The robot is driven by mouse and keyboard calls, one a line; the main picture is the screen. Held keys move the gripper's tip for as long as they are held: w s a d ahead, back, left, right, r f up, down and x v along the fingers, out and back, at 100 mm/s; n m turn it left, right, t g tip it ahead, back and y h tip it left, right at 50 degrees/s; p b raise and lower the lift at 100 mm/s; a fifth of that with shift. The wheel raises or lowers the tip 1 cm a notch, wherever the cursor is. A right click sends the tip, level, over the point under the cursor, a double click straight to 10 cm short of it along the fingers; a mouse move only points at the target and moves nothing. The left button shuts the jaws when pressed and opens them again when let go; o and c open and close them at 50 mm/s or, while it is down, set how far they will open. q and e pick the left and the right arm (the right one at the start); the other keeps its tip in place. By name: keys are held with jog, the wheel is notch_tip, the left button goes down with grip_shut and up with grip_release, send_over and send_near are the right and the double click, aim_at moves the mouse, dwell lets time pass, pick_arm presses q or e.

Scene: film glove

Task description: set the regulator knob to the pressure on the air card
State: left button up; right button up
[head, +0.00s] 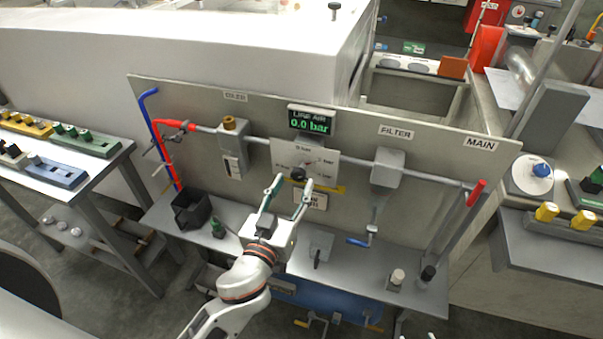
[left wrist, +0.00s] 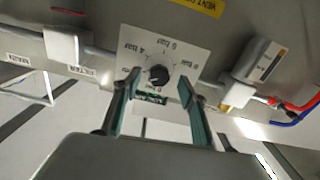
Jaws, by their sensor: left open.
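The black regulator knob (head: 298,174) sits on a pale dial plate (head: 288,154) on the upright panel. In the left wrist view the knob (left wrist: 159,74) shows upside down, with bar markings around it; its exact setting is too small to read. Above the plate, the display (head: 312,121) reads LINE AIR 0.0 bar. My left gripper (head: 291,184) is open, its green-padded fingers either side of the space just before the knob. In the left wrist view the gripper (left wrist: 160,90) holds nothing. I cannot identify the air card. My right gripper is out of view.
A red pipe (head: 163,150) and a blue pipe (head: 150,125) run at left. The filter (head: 387,167) and red-handled main valve (head: 476,192) are at right. A black bin (head: 190,208) and small parts stand on the shelf (head: 345,277). A yellow label (left wrist: 197,5) shows near the dial.

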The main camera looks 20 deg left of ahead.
aim_at(297, 179)
pick_arm(q)
jog(key=shift+w+d+p, duration=0.1)
jog(key=shift+w+p, duration=0.25)
jog(key=shift+w, duration=1.9)
jog(key=c, duration=1.1)
